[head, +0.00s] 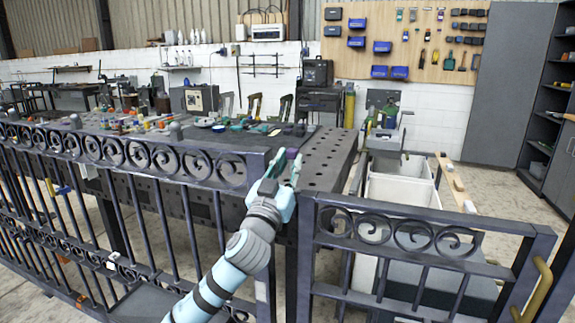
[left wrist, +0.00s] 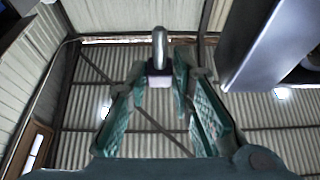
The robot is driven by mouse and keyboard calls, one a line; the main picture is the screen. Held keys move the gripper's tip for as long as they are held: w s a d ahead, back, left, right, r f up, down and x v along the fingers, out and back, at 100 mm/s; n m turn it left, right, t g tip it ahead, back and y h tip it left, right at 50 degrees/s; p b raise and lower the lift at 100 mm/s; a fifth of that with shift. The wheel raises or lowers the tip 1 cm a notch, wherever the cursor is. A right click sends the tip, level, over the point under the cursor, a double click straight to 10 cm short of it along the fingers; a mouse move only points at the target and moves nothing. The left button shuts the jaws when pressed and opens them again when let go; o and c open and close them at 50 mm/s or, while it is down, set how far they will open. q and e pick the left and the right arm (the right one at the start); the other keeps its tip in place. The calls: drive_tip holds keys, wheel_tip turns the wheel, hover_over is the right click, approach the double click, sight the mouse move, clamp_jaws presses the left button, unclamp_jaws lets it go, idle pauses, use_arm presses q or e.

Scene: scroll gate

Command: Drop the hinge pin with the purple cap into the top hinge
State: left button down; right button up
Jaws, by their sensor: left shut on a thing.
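My left gripper (head: 283,168) is raised at the gap between the fixed fence panel (head: 130,150) and the gate leaf (head: 400,232) on the right. Its teal fingers are shut on the hinge pin. A small purple patch shows at the fingers in the head view. The top hinge cannot be made out; my gripper and forearm cover that part of the gap. My right gripper is not in view.
A dark perforated workbench (head: 325,155) with several tools stands right behind the fence. Pale bins (head: 402,190) stand behind the gate leaf. A brass handle (head: 535,290) is at the leaf's right end. A dark post-like part (left wrist: 265,45) is close by in the left wrist view.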

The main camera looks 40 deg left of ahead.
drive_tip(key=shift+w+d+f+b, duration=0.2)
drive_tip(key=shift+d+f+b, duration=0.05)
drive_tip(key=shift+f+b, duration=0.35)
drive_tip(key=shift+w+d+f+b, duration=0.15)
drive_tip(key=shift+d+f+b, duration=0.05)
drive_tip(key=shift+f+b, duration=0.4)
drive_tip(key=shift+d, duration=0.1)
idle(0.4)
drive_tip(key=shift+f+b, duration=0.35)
drive_tip(key=shift+b, duration=0.05)
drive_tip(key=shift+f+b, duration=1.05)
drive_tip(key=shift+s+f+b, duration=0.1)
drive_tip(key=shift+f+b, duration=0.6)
idle(0.6)
